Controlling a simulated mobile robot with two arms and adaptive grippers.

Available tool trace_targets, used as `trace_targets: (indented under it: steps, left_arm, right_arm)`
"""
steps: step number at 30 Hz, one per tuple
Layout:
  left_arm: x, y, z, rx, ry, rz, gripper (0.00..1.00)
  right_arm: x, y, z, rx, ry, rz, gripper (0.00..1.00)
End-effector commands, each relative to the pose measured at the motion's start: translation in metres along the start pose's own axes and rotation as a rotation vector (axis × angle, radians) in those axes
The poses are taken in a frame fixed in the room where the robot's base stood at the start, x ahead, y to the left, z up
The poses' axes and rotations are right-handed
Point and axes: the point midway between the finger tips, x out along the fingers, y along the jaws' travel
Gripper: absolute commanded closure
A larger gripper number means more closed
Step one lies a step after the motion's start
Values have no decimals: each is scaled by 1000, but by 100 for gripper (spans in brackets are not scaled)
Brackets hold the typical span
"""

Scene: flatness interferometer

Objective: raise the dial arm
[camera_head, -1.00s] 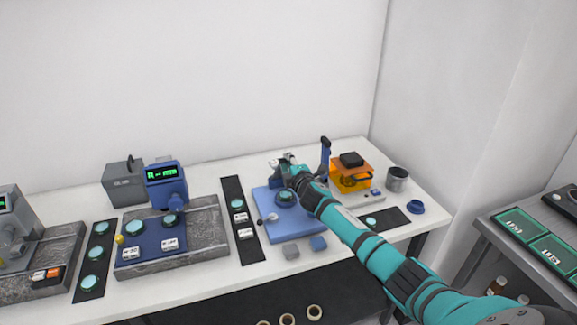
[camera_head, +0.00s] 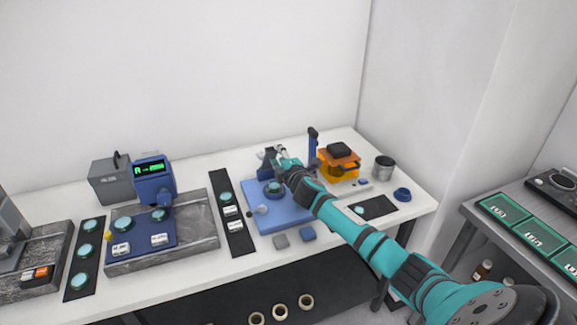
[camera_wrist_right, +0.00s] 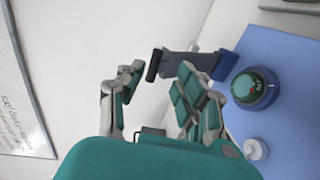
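In the wrist view, the dial arm (camera_wrist_right: 178,63) is a dark bar with a black cylinder at its free end and a blue block at its base. It stands out from the blue plate (camera_wrist_right: 285,75), beyond my fingertips. In the head view, its blue part (camera_head: 266,165) is partly hidden behind my right gripper (camera_head: 281,154). My right gripper, also in the wrist view (camera_wrist_right: 160,78), has its fingers apart with nothing visible between them. I cannot tell if a finger touches the arm. A round teal-topped part (camera_wrist_right: 254,88) sits on the plate. My left gripper is out of view.
A blue upright post (camera_head: 313,145) and an orange box (camera_head: 338,165) stand right of the plate. A metal cup (camera_head: 384,168) is farther right. A blue gauge stand (camera_head: 154,183) is on the left. A white wall is behind.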

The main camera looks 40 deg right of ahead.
Motion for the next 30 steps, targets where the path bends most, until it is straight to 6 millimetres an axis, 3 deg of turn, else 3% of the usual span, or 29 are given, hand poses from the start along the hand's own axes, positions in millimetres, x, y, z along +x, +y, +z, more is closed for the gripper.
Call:
trace_targets:
  steps: [6, 13, 26, 30]
  left_arm:
    - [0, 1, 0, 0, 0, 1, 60]
    - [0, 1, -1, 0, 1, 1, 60]
    - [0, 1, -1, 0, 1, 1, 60]
    - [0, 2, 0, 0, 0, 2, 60]
  right_arm:
    - [-46, 1, 1, -2, 1, 2, 65]
    - [-82, 3, 1, -2, 0, 5, 65]
    - [-92, 4, 2, 0, -2, 7, 65]
    - [-94, 3, 2, 24, 1, 3, 83]
